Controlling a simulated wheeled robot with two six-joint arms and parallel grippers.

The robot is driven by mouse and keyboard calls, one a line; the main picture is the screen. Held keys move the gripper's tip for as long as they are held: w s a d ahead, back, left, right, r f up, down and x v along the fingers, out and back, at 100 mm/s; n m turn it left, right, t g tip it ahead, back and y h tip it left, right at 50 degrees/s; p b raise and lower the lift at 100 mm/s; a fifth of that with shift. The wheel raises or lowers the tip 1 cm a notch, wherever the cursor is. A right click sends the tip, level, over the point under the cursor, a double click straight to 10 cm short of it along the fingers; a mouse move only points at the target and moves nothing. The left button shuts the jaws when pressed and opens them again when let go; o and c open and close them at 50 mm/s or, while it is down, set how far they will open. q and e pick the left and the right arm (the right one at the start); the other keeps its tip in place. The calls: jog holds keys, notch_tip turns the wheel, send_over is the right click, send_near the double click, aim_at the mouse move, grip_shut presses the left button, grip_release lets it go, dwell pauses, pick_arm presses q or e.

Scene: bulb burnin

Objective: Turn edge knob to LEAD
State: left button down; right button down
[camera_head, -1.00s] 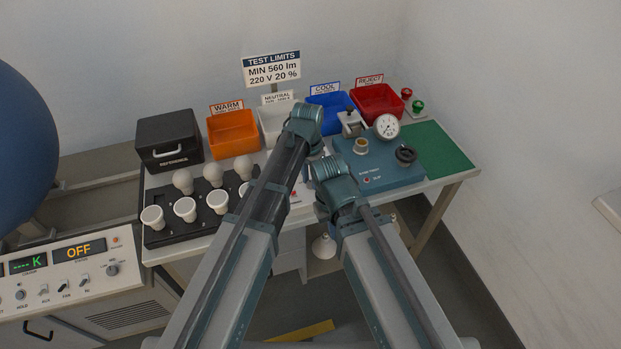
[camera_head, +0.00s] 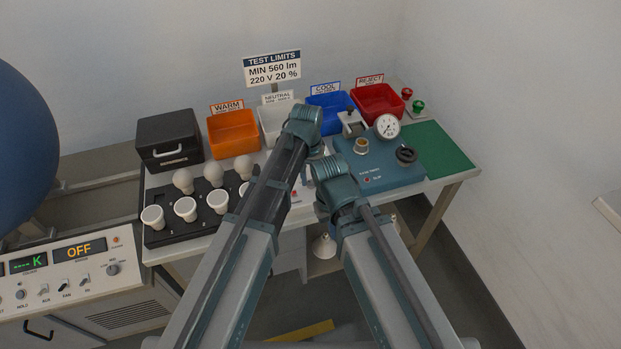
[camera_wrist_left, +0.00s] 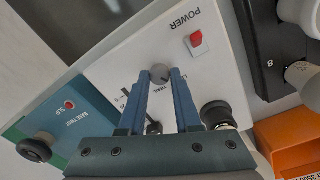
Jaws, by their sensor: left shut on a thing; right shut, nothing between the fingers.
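The edge knob (camera_wrist_left: 161,73) is a small round grey knob on a white panel (camera_wrist_left: 120,70), with the word TRAIL printed beside it. The word LEAD cannot be made out. My left gripper (camera_wrist_left: 162,78) is shut on the knob, with a blue finger on either side. In the head view my left wrist (camera_head: 304,122) and arm cover the knob and most of the panel. My right gripper (camera_head: 328,170) is lower and to the right, in front of the teal base twist box (camera_head: 385,180); its fingers are hidden and it holds nothing visible.
A red POWER switch (camera_wrist_left: 197,41) and a dark-rimmed round part (camera_wrist_left: 217,113) are close to my left fingers. A black tray (camera_head: 163,236) of bulbs stands left. Bins, including an orange one (camera_head: 232,145), line the back. A green mat (camera_head: 440,150) at right is clear.

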aim_at(308, 183)
dwell(0.4)
pick_arm(q)
jog(key=c, duration=0.6)
grip_release()
jog(key=shift+r, duration=0.15)
notch_tip(308, 183, up, 14)
jog(key=p, duration=1.4)
jog(key=shift+a+f, duration=0.2)
jog(key=shift+a, duration=0.1)
jog(key=shift+f, duration=0.1)
jog(key=s+a+f+m+b, duration=0.1)
jog(key=s+a, duration=0.1)
jog(key=s, duration=0.6)
jog(key=s+a+f+m+y+b, duration=0.1)
jog(key=s+a, duration=0.2)
jog(key=s, duration=0.6)
jog(key=shift+y, duration=0.3)
